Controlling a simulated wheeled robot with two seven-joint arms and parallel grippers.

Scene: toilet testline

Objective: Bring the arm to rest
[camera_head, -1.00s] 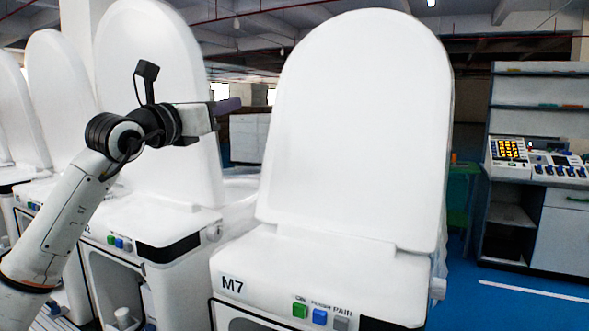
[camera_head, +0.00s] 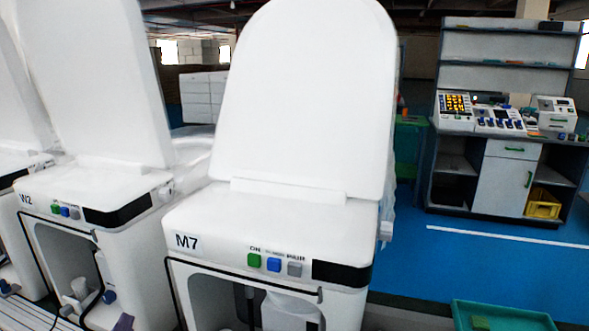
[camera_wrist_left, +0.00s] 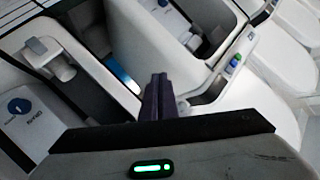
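My left gripper (camera_head: 124,322) shows only as a dark purple fingertip at the bottom edge of the head view, low in front of the toilet unit marked W2 (camera_head: 100,190). The rest of that arm is out of the head view. In the left wrist view the gripper's dark fingers (camera_wrist_left: 158,98) lie together, with nothing seen between them. Below them the wrist housing carries a lit green light. My right gripper is in neither view now.
The unit M7 (camera_head: 270,235) stands in the middle with its lid (camera_head: 305,100) raised. A green tray (camera_head: 500,315) is at the bottom right. A workbench (camera_head: 500,170) with control panels and a yellow crate (camera_head: 543,203) stands behind. Blue floor (camera_head: 480,260) lies clear between.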

